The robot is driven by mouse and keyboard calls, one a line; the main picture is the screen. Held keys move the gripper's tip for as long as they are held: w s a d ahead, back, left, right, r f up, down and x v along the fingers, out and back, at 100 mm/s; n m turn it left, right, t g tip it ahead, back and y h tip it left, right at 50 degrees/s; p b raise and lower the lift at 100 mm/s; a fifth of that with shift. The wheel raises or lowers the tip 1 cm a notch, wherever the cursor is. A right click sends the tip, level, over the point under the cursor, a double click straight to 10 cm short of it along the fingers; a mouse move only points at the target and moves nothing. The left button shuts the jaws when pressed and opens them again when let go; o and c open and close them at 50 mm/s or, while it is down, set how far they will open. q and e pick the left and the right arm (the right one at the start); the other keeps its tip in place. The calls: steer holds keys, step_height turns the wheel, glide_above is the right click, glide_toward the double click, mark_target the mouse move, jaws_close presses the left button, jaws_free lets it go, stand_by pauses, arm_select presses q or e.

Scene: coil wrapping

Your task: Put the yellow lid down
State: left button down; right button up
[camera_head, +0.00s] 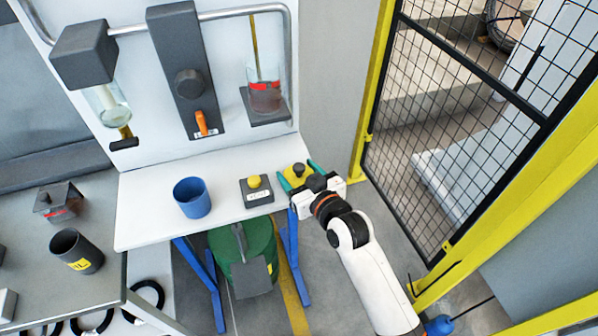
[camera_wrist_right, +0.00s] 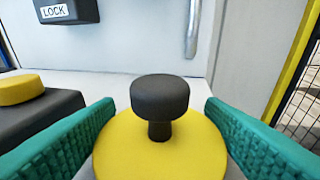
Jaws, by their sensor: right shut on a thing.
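The yellow lid (camera_wrist_right: 160,158) is a round disc with a black knob (camera_wrist_right: 160,97) on top. It also shows in the head view (camera_head: 291,176), at the right end of the white shelf (camera_head: 150,222). My right gripper (camera_head: 299,172) is shut on the lid, with one teal finger on each side of its rim. The lid looks level. Whether its underside touches the shelf is hidden. My left gripper is not in view.
Left of the lid, a dark box with a yellow button (camera_head: 254,182) and a blue cup (camera_head: 192,197) stand on the shelf. A green drum (camera_head: 243,258) is below. A yellow-framed mesh fence (camera_head: 470,110) stands to the right.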

steer(key=shift+f, duration=0.2)
steer(key=o, duration=0.8)
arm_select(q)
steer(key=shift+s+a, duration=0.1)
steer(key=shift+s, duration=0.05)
arm_select(e)
steer(key=shift+o, duration=1.2)
steer(key=shift+r, duration=0.15)
arm_select(q)
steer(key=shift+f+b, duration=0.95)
steer(key=shift+b, duration=0.05)
arm_select(e)
steer(key=v, duration=1.2)
